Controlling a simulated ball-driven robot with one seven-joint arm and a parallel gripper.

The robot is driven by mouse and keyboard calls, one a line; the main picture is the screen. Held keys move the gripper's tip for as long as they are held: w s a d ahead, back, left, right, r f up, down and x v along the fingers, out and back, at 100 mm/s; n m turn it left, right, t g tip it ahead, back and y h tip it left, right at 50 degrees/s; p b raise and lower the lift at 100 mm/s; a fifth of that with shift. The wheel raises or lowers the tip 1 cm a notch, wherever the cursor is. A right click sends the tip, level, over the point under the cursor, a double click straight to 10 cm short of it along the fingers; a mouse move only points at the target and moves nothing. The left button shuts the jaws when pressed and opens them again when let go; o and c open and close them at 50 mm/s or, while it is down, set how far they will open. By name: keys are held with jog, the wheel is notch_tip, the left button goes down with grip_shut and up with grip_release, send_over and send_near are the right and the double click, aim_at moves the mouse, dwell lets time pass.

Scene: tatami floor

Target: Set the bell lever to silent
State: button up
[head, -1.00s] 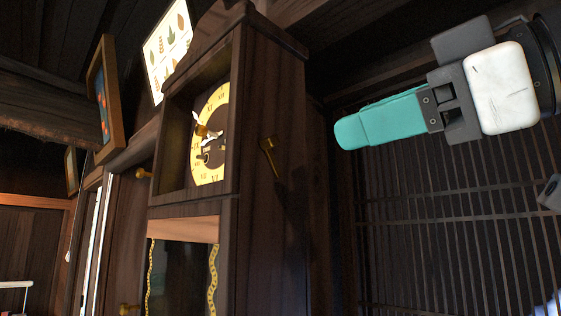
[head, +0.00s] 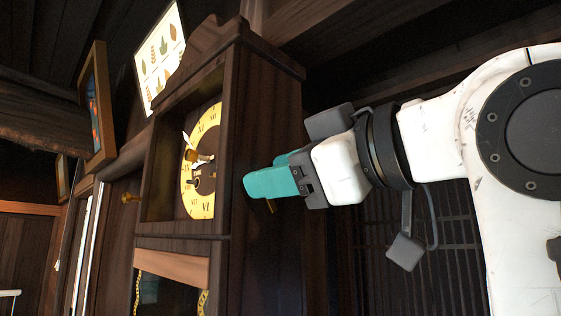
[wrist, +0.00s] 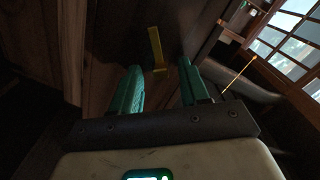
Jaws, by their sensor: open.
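The tall dark wooden clock (head: 235,120) stands left of centre in the head view, with a yellow dial (head: 203,165) on its front. The brass bell lever is on its right side panel. In the head view my gripper hides most of the lever, and only a bit of brass (head: 271,207) shows below the fingers. In the wrist view the lever (wrist: 155,45) stands just beyond the fingertips, roughly between them. My gripper (head: 262,180), with teal fingers, is open beside the panel; in the wrist view its fingers (wrist: 160,72) are apart with nothing held. Contact cannot be told.
A brass knob (head: 130,198) sticks out at the clock's front left. A framed picture (head: 97,105) and a leaf poster (head: 160,55) are on the wall behind. A dark lattice (head: 450,240) lies to the right. A window (wrist: 290,45) shows in the wrist view.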

jog(key=shift+c, duration=0.4)
grip_shut()
jog(key=shift+s+a+f+n+b, duration=0.2)
jog(key=shift+n+b, duration=0.15)
jog(key=shift+n, duration=0.45)
jog(key=shift+o, duration=0.4)
grip_release()
jog(key=b+v, duration=0.3)
jog(key=v, duration=0.7)
jog(key=shift+s+d+b, duration=0.25)
jog(key=shift+d+b, duration=0.05)
jog(key=shift+b, duration=0.05)
